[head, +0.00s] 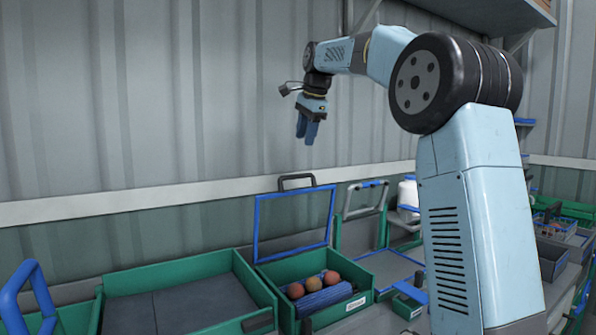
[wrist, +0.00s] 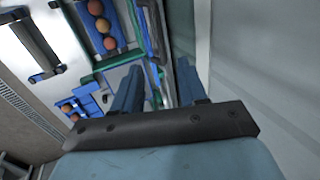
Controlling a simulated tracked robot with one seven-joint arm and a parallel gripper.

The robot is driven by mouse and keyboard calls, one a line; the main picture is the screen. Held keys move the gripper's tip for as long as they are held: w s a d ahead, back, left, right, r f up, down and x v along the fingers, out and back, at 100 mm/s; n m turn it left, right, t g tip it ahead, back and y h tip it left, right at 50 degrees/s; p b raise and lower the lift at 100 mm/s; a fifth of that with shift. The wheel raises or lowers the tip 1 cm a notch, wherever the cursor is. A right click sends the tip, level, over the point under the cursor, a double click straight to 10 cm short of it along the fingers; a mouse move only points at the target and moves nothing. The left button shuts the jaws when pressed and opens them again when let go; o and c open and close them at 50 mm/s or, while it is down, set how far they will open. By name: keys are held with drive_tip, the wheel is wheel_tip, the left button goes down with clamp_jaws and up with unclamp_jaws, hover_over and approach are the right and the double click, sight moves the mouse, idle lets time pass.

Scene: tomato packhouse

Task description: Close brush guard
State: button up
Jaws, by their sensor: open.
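The brush guard (head: 256,230) is a clear panel in a blue frame with a dark handle (head: 296,182) on its top edge. It stands raised, nearly upright, at the back of a green box (head: 318,316). In the box, three reddish-orange tomatoes (head: 314,284) rest by a blue brush roller (head: 325,298). My gripper (head: 307,131) hangs in the air above the guard's handle, apart from it, fingers pointing down. In the wrist view my gripper (wrist: 158,85) is open with nothing between its blue fingers. I cannot clearly make out the guard in the wrist view.
Left of the box is a green-sided tray (head: 170,305) with a grey bed, and a blue handle (head: 32,290) at far left. Right of it stands a grey-handled frame (head: 364,200). A corrugated wall (head: 150,100) is behind, and a shelf (head: 490,10) is above.

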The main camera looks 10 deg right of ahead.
hover_over(298, 191)
drive_tip(key=w, duration=0.1)
wheel_tip(298, 191, down, 12)
drive_tip(key=shift+w+d+r, duration=0.1)
drive_tip(key=shift+w+r, duration=0.05)
drive_tip(key=shift+r, duration=0.1)
clamp_jaws()
idle(0.6)
